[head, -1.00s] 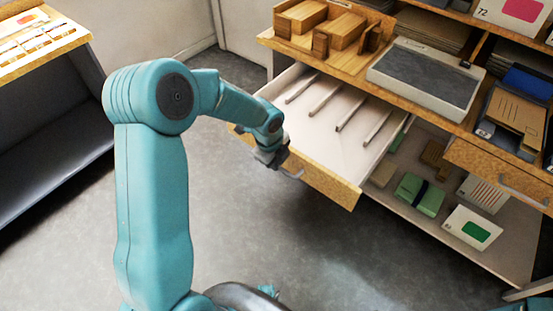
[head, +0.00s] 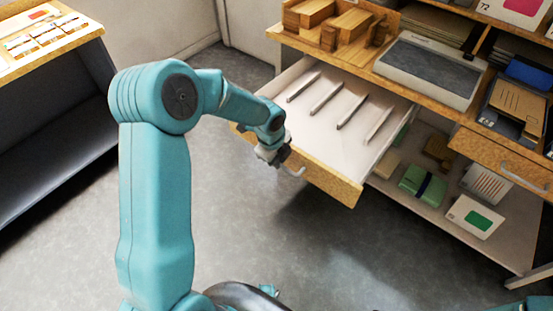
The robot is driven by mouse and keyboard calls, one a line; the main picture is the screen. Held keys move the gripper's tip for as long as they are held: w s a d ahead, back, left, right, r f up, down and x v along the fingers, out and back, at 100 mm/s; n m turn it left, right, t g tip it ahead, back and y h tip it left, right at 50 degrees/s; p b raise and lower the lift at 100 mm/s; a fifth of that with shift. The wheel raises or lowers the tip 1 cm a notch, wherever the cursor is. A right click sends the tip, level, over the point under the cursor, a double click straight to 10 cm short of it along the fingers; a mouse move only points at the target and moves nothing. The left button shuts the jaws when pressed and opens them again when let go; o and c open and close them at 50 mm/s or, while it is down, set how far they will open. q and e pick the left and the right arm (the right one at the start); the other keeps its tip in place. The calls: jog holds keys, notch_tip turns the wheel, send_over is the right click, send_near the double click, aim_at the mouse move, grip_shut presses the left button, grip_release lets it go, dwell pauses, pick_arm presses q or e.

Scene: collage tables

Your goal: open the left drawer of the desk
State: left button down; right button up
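The desk's left drawer (head: 331,135) stands pulled well out in the head view, showing a pale interior with several thin dividers. Its wooden front faces the lower left and carries a light curved handle (head: 296,172). My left gripper (head: 277,158) is at the drawer front, right at the left part of this handle. Its fingers are small and dark, and I cannot tell whether they are closed around the handle. The desk (head: 385,78) is at the upper right. My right gripper is not in view.
The desk's right drawer (head: 500,170) is shut. A lower shelf (head: 399,196) holds boxes and a green bundle (head: 423,184). Wooden blocks and a grey-topped tray (head: 430,68) are on the desktop. Another table (head: 50,65) stands at left. The floor between is clear.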

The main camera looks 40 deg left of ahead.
pick_arm(q)
jog(key=c, duration=1.2)
grip_release()
jog(key=shift+s, duration=0.25)
jog(key=shift+o, duration=0.2)
notch_tip(320, 180, up, 16)
jog(key=s+p, duration=0.2)
jog(key=s, duration=0.1)
jog(key=shift+a+p, duration=0.15)
jog(key=shift+p, duration=0.2)
jog(key=shift+w, duration=0.1)
jog(key=s+d+f+n+g+h+p, duration=0.1)
jog(key=s+d+f+n+h+p, duration=0.25)
jog(key=d+f+n, duration=0.55)
jog(key=s+d+f+n+p, duration=0.1)
jog(key=s+d+f+n, duration=0.4)
jog(key=s+f+n, duration=0.1)
jog(key=s+d+f+n+p, duration=0.2)
jog(key=s+d+f+n, duration=0.2)
jog(key=s, duration=0.5)
notch_tip(320, 180, down, 2)
jog(key=shift+d+n+g+p, duration=0.3)
jog(key=shift+d+n+g, duration=0.1)
jog(key=shift+n, duration=0.6)
